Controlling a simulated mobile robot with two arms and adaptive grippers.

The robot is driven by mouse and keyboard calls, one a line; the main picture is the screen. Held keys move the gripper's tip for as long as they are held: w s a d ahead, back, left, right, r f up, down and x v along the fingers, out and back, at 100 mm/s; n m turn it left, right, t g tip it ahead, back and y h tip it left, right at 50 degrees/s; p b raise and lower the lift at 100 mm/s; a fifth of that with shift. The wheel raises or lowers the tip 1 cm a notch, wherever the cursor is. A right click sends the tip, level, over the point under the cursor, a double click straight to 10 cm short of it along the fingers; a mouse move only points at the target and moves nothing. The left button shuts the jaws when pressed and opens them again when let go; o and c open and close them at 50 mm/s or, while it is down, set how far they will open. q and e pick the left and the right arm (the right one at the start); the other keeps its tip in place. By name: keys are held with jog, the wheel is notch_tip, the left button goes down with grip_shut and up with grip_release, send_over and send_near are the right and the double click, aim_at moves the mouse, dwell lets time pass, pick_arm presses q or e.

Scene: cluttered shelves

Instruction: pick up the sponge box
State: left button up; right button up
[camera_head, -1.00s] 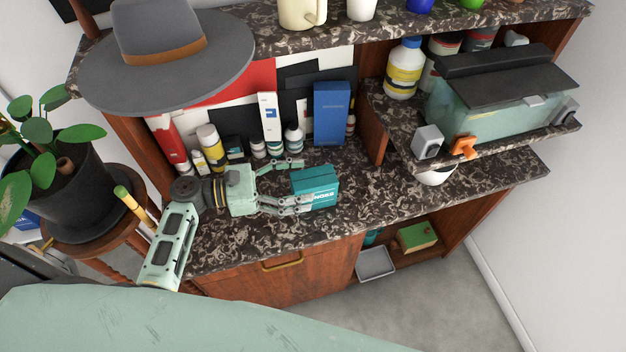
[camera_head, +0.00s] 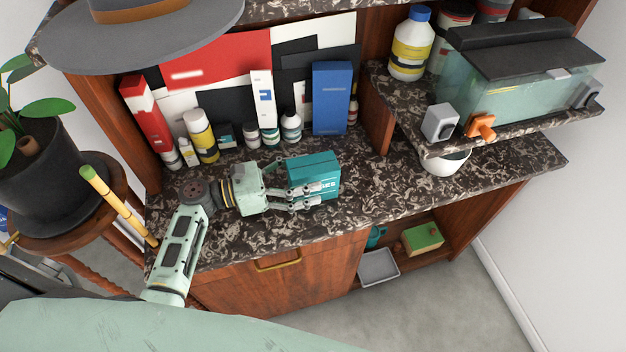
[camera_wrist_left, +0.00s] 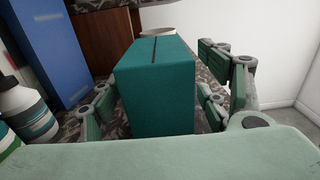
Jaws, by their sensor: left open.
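The sponge box is most likely the teal box (camera_head: 322,168) with white lettering, standing on the dark speckled counter; I cannot read the lettering fully. It also shows upright in the left wrist view (camera_wrist_left: 157,85), with a dark seam along its top. My left gripper (camera_head: 298,182) is at the box's left side in the head view. In the wrist view its fingers (camera_wrist_left: 160,100) are open, one on each side of the box. I cannot tell whether either finger touches it. My right gripper is not in view.
A blue box (camera_head: 331,98), a white box (camera_head: 264,105) and several bottles stand behind along the back panel. A shelf with a glass tank (camera_head: 500,85) overhangs at the right, above a white bowl (camera_head: 445,162). The counter right of the teal box is clear.

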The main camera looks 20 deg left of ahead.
aim_at(325, 173)
pick_arm(q)
jog(key=x, duration=0.1)
jog(key=b+x, duration=0.1)
jog(key=x, duration=0.3)
jog(key=shift+f, duration=0.3)
jog(key=shift+a, duration=0.1)
jog(key=c, duration=1.3)
